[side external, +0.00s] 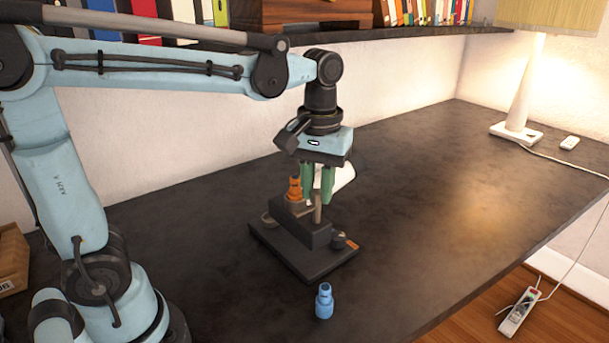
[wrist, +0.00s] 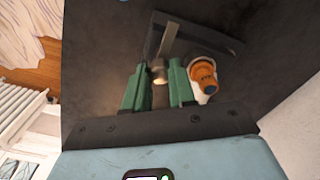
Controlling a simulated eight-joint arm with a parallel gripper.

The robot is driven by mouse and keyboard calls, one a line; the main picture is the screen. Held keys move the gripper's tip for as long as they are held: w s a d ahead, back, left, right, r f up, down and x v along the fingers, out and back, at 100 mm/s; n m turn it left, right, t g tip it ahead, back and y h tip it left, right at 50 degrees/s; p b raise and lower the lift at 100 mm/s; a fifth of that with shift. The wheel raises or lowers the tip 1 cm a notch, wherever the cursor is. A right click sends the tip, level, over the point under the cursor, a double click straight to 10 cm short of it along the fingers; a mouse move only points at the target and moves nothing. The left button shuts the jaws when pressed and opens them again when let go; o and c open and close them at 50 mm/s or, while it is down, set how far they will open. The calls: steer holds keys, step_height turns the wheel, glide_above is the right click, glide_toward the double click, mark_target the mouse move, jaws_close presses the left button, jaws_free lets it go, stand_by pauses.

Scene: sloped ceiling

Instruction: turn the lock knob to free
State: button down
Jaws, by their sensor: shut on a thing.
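A dark fixture (side external: 290,255) stands on the desk, a flat base with a raised block. A grey metal lock knob (side external: 317,213) stands up from it under my gripper (side external: 317,192). In the wrist view the lock knob (wrist: 159,73) sits between the two green fingers of my gripper (wrist: 158,82), with a pale bar (wrist: 169,40) running away from it. My gripper is shut on the lock knob, pointing down; the fingers partly hide the knob. An orange stepped plug (side external: 294,187) stands upright beside it on the fixture, and also shows in the wrist view (wrist: 204,73).
A blue stepped plug (side external: 323,302) stands alone on the desk in front of the fixture. A small dark knob (side external: 339,240) is at the base's right side. A lamp (side external: 520,100) stands at the back right. The desk right of the fixture is clear.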

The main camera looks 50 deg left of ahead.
mark_target(318, 191)
steer(key=c, duration=0.9)
jaws_free()
steer(key=shift+r, duration=0.1)
step_height(318, 191, up, 12)
steer(key=shift+f, duration=6.1)
steer(key=shift+r, duration=0.1)
